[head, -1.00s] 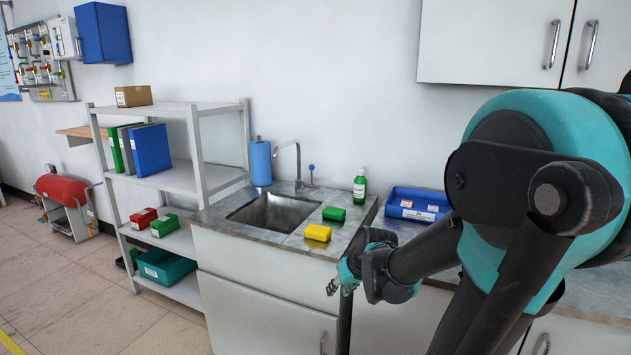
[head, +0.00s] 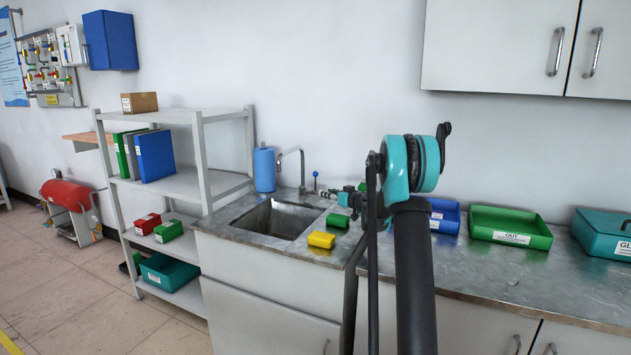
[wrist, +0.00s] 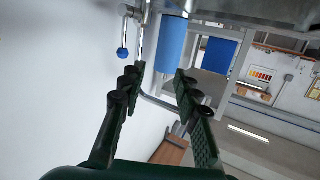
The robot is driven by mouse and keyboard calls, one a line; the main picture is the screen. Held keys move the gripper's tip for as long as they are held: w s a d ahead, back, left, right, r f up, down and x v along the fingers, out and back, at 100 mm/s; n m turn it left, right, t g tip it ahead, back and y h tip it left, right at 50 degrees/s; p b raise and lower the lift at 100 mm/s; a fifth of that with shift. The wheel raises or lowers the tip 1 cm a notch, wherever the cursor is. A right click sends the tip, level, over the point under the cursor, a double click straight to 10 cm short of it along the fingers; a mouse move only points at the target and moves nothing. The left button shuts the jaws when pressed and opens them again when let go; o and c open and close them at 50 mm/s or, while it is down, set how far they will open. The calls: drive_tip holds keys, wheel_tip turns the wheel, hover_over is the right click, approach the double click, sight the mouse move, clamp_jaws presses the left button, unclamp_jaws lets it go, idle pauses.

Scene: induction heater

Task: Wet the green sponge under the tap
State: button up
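The green sponge (head: 338,220) lies on the counter right of the sink (head: 268,221), behind the yellow sponge (head: 321,240). The tap (head: 301,165) stands at the sink's back edge, with a blue-knobbed lever (head: 316,174) beside it. My gripper (head: 308,191) points left near the tap's base, above and behind the green sponge. In the wrist view my gripper (wrist: 156,78) is open, with no object held between its fingers. The blue knob (wrist: 122,53) shows ahead, left of the fingers, and the tap's metal pipe (wrist: 150,100) shows beyond them. I cannot tell whether water runs.
A blue paper roll (head: 264,169) stands left of the tap. A blue bin (head: 445,216), a green tray (head: 510,227) and a teal box (head: 602,233) stand along the counter to the right. A grey shelf (head: 180,185) stands left of the sink.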

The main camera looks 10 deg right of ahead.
drive_tip(key=w+d+f+t, duration=0.1)
drive_tip(key=w+d+t, duration=0.1)
drive_tip(key=w+d, duration=0.35)
drive_tip(key=shift+h, duration=0.3)
drive_tip(key=x, duration=1.9)
drive_tip(key=shift+s+a+r, duration=0.15)
drive_tip(key=shift+s+a, duration=0.05)
drive_tip(key=shift+a, duration=0.1)
clamp_jaws()
